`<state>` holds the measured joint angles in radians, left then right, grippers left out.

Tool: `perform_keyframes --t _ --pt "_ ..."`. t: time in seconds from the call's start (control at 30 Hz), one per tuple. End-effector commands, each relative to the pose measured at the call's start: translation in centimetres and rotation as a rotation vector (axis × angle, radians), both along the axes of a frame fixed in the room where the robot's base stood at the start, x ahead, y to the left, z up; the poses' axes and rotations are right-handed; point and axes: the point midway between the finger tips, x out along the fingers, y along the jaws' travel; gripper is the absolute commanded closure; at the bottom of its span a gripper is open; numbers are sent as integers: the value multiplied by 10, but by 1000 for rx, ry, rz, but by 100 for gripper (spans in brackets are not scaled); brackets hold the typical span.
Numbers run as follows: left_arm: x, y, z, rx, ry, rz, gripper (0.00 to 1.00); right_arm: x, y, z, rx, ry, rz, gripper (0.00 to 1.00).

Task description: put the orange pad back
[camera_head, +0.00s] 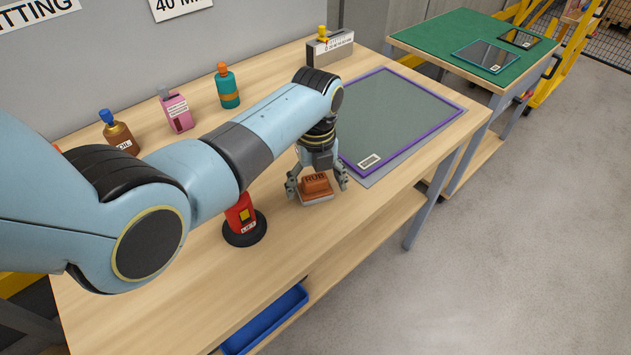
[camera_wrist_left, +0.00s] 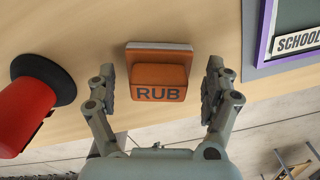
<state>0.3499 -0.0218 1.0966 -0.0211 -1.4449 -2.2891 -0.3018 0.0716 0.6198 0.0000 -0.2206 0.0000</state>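The orange pad (camera_head: 316,186) is a block marked RUB with a pale layer under it. It sits on the wooden table near its front edge, left of the purple-framed panel. My left gripper (camera_head: 317,183) is over the pad with its fingers spread on either side. In the left wrist view the pad (camera_wrist_left: 158,80) lies between the two open fingers (camera_wrist_left: 160,92), with a gap on each side. My right gripper is not in view.
A red suction lifter (camera_head: 241,215) with a black cup stands just left of the pad. The purple-framed panel (camera_head: 400,115) lies to the right. Bottles (camera_head: 228,88) and a pink container (camera_head: 177,112) stand along the back. A blue tray (camera_head: 265,322) is on the lower shelf.

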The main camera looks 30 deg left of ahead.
Motion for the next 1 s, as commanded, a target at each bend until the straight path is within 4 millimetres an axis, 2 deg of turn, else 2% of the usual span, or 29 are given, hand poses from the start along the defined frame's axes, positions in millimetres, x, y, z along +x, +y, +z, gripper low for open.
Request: perform_keyframes --t 0.23,0.33,0.47,0.73,0.9,1.0 --pt "0 0 1 0 0 0 15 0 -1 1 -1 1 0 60" --pt "0 0 9 0 -3 0 15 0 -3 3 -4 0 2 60" --pt "1 0 33 0 -4 0 15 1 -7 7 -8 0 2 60" --pt "1 0 93 0 -4 0 15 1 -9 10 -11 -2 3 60" --pt "1 0 116 0 -1 0 15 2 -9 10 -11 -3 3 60" --pt "0 0 122 1 -1 0 15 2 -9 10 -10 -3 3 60"
